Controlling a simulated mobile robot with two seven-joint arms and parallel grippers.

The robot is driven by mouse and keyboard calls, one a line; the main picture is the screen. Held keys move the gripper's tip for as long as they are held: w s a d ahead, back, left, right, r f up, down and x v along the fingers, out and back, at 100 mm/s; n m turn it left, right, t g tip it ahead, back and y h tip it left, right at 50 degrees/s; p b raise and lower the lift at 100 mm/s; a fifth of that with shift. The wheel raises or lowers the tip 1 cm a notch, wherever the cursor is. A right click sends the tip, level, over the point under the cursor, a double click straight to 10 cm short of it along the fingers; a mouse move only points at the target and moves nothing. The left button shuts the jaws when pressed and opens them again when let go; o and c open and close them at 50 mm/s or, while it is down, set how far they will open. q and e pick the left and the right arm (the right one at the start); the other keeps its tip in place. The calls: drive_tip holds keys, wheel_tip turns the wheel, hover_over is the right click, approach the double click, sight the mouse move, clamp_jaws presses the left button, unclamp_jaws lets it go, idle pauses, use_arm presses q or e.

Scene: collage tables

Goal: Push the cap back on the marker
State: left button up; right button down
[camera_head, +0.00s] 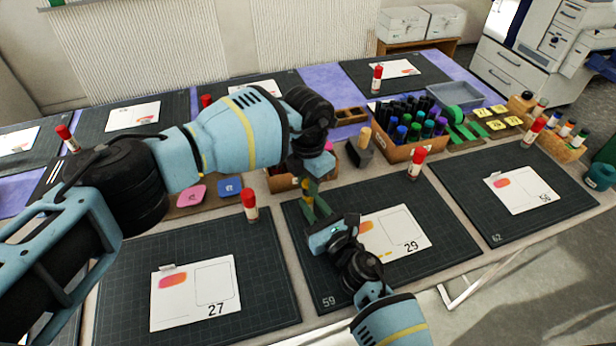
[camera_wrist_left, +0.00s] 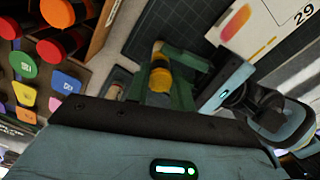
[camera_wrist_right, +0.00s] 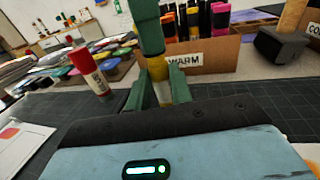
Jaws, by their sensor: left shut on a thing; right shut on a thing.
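My left gripper (camera_head: 309,188) points down from above and is shut on the yellow marker cap (camera_wrist_left: 160,77). My right gripper (camera_head: 316,212) comes from below and is shut on the marker (camera_wrist_right: 163,93), which has a pale barrel with yellow at its upper part. The two grippers meet closely, one above the other, over the dark mat 59 (camera_head: 345,290). In the right wrist view, the left gripper's green finger (camera_wrist_right: 146,25) stands directly above the marker. The fingers hide the joint between cap and barrel, so I cannot tell whether a gap is there.
Card 29 (camera_head: 408,228) lies on the mat beside my right gripper. A box labelled WARM (camera_wrist_right: 205,58) with several markers stands behind the grippers. Red-capped glue sticks stand nearby, one (camera_head: 250,205) to the left and one (camera_head: 416,163) to the right. Card 27 (camera_head: 195,300) lies left.

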use_arm(q)
drive_tip(key=shift+f, duration=0.65)
idle(0.6)
drive_tip(key=o, duration=1)
wheel_tip(320, 180, up, 12)
use_arm(e)
drive_tip(key=c, duration=1.2)
unclamp_jaws()
drive_tip(key=shift+o, duration=0.2)
